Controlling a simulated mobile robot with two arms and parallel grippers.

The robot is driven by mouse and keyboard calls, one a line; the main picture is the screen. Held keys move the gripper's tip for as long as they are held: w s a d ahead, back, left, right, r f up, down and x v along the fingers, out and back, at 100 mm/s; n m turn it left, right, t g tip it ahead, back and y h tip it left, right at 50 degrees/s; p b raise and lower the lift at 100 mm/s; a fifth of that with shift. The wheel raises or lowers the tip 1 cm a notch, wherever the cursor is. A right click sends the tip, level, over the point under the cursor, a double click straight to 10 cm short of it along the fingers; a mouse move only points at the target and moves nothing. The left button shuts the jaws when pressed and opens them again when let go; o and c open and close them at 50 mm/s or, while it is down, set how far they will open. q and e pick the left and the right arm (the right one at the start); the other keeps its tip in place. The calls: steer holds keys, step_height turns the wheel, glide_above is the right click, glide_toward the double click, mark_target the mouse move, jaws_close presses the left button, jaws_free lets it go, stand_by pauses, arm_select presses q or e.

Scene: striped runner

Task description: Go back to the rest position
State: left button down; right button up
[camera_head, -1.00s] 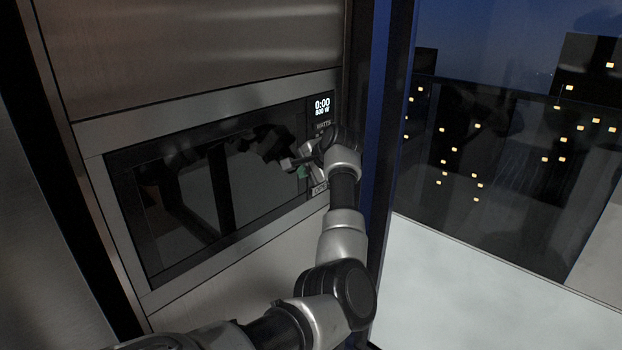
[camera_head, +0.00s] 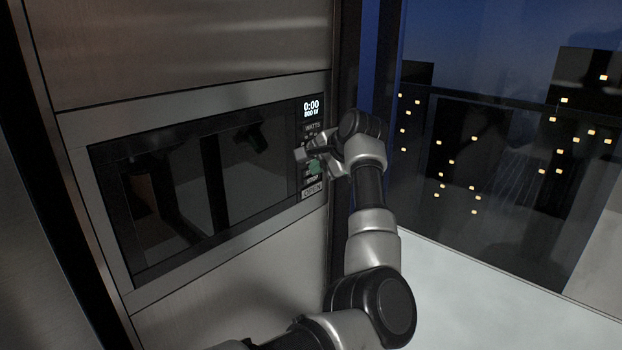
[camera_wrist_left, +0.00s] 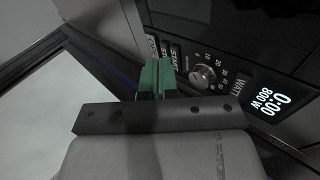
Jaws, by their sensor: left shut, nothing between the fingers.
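My left gripper (camera_head: 314,167) shows in the head view in front of the control panel of a built-in microwave. Its green fingertips are shut with nothing between them. In the left wrist view the shut green fingers (camera_wrist_left: 155,78) show close to the START and STOP buttons and the dial; I cannot tell whether they touch the panel. My left arm reaches up from the bottom of the head view. My right gripper is not in view.
The microwave (camera_head: 180,250) has a dark, closed glass door (camera_head: 265,185). Its display (camera_head: 312,108) reads 0:00 and 800 W. Steel panels surround it. A dark blue post (camera_head: 378,60) and a window (camera_head: 480,170) onto a lit night city lie to the right.

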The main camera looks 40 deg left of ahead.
arm_select(q)
steer(key=v, duration=0.4)
steer(key=shift+w+d, duration=0.25)
steer(key=shift+w, duration=0.05)
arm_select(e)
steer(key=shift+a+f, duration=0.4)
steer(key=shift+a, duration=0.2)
